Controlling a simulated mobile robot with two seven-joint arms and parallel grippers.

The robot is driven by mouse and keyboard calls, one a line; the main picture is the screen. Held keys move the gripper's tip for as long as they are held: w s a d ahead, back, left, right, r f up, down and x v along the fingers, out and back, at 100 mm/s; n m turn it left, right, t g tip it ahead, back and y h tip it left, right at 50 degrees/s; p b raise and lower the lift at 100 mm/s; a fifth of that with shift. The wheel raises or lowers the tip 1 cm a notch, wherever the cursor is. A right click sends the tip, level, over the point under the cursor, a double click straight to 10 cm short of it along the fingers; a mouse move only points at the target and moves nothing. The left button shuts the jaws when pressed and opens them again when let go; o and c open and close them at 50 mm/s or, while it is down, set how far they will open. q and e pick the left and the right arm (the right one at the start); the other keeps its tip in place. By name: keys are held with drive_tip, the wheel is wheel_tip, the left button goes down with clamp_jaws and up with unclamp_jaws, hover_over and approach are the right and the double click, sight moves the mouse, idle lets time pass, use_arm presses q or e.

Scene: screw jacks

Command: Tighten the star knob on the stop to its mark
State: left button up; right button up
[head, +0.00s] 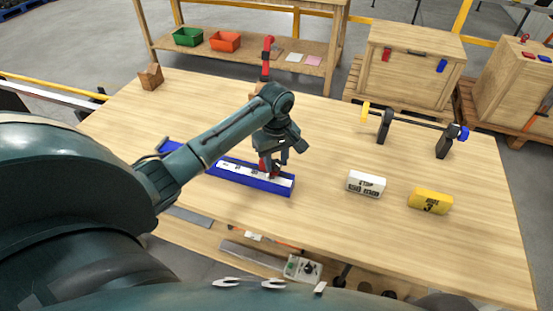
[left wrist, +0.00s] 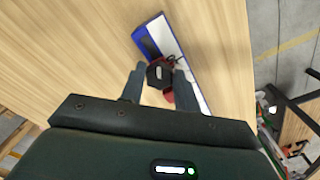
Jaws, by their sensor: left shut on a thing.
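The stop (head: 264,167) is a red block on a blue rail (head: 278,186) with a white scale, lying on the table. In the left wrist view the rail (left wrist: 145,43) runs at a slant, and the red stop (left wrist: 169,95) shows below a black star knob (left wrist: 158,75). My left gripper (head: 274,172) points down over the stop. In the left wrist view its two fingers (left wrist: 157,84) stand on either side of the knob and are shut on it. The knob's mark cannot be made out. My right gripper is in neither view.
A white block (head: 366,183) lettered "STOP" and a yellow block (head: 429,201) lie to the right on the wooden table (head: 330,230). A bar on two black stands (head: 414,125) is at the back right. A small wooden block (head: 150,77) stands at the back left.

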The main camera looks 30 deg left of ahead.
sight(276, 164)
use_arm(q)
drive_tip(key=shift+m, duration=0.4)
drive_tip(key=o, duration=1)
drive_tip(key=shift+c, duration=0.2)
wheel_tip(276, 164, up, 13)
drive_tip(key=shift+r, duration=0.1)
